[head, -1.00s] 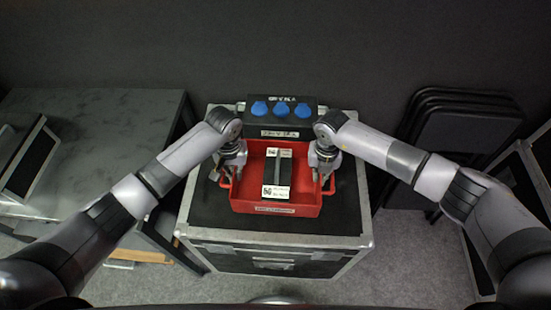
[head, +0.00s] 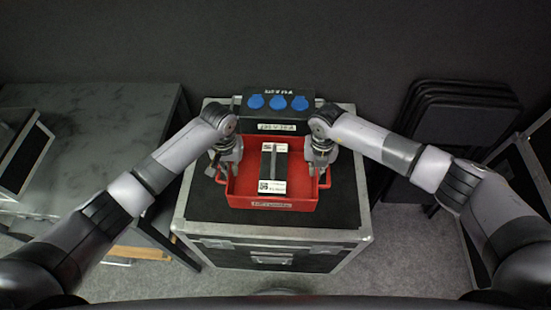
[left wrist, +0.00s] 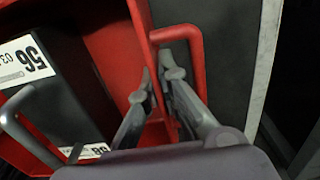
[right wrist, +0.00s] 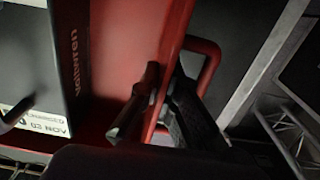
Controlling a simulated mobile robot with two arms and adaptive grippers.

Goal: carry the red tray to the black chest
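The red tray (head: 300,198) is level on the black top of a metal-edged chest (head: 345,205) in the head view. A dark box with white labels (head: 272,172) lies in the tray. My left gripper (head: 222,172) is at the tray's left side; in the left wrist view its fingers (left wrist: 158,75) pinch the tray wall beside the red handle (left wrist: 198,60). My right gripper (head: 321,168) is at the right side; in the right wrist view its fingers (right wrist: 166,80) pinch the wall beside the other handle (right wrist: 208,65). Any gap under the tray is hidden.
A black box with blue sockets (head: 278,102) stands behind the tray on the same chest. A grey table (head: 100,125) with a metal-edged dark case (head: 22,150) is at left. Stacked black folding chairs (head: 455,115) and another metal-edged case (head: 535,165) are at right.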

